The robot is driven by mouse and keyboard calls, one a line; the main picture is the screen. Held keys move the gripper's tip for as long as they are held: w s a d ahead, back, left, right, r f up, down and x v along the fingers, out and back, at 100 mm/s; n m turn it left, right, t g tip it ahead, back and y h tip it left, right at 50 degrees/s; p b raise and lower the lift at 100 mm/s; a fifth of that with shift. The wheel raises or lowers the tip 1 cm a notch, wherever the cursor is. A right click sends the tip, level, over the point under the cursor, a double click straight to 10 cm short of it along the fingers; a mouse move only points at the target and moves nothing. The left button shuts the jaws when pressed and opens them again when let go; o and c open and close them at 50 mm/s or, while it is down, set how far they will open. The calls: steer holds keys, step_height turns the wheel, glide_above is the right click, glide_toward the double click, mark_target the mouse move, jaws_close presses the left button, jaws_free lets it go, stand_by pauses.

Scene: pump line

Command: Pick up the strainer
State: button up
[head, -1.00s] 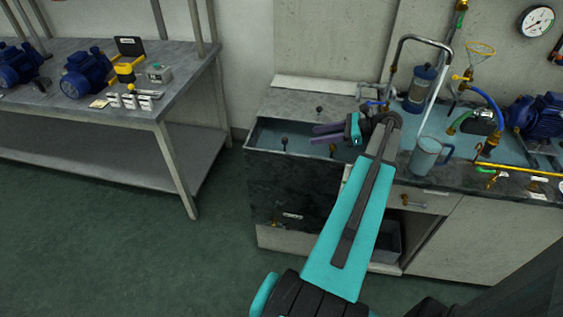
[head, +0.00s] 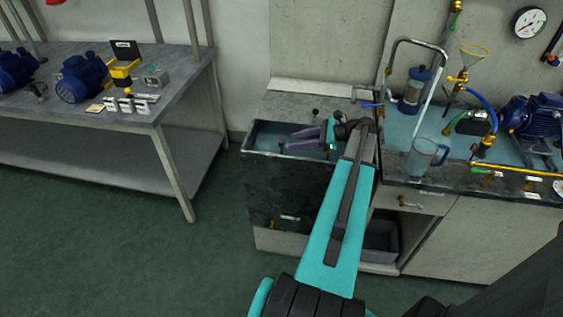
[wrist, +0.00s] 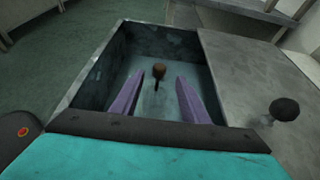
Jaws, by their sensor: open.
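A small brown knob on a dark stem (wrist: 158,70) stands up inside a dark stone basin (wrist: 88,78); it may be the strainer, but its lower part is unclear. In the wrist view the knob appears between and just beyond the fingertips (wrist: 160,80); I cannot tell the height gap.
A black knob (wrist: 284,110) stands on the counter slab beside the basin. The basin walls rise around the fingers. A curved faucet (head: 432,85), a clear jug (head: 425,158) and a blue pump (head: 530,118) are to the right. A bench (head: 190,95) with motors is at left.

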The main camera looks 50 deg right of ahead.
mark_target(282, 141)
steer(key=shift+w+a+f, duration=0.3)
steer(key=shift+w+a, duration=0.05)
steer(key=shift+w, duration=0.2)
steer(key=shift+p+x, duration=0.6)
steer(key=shift+x, duration=2)
steer(key=shift+a+r, duration=0.15)
jaws_close()
